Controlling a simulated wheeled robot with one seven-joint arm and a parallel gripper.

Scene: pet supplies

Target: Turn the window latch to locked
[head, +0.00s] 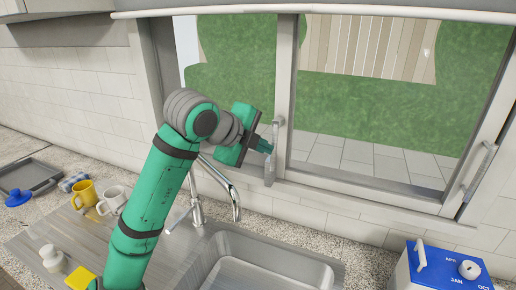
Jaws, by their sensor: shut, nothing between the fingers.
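The window latch (270,168) is a grey upright handle on the middle frame of the window, low down near the sill. Its lower part shows below my fingertips and its upper part (278,132) shows above them. My gripper (268,148) is shut and empty, with its fingertips at or very close to the latch's left side. I cannot tell whether they touch it. My green arm comes up from the lower left and hides part of the counter and the left window frame.
A second handle (479,172) is on the right window frame. Below are a chrome faucet (234,200), a sink (262,262), a yellow mug (85,193), a white mug (112,199) and a dark tray (28,176). A blue and white box (440,268) stands at the lower right.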

